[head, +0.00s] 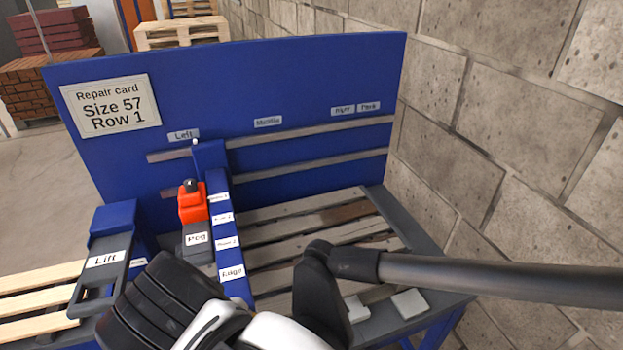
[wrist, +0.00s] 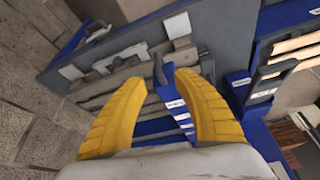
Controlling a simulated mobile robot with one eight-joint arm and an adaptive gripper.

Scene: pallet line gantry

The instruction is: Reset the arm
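My gripper (wrist: 156,82) shows in the wrist view as two yellow fingers spread wide apart, with nothing visible between the tips. Beyond the gap is the blue gantry beam (wrist: 180,112) with its white labels. In the head view the same blue beam (head: 225,235) runs toward me over the wooden slats. Black and white parts of my arm cover the lower middle of the head view. The yellow fingers cannot be made out there.
A red block (head: 192,205) sits above the "Peg" label. A "Lift" handle (head: 100,270) is at left. A block wall (head: 520,150) closes the right side.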

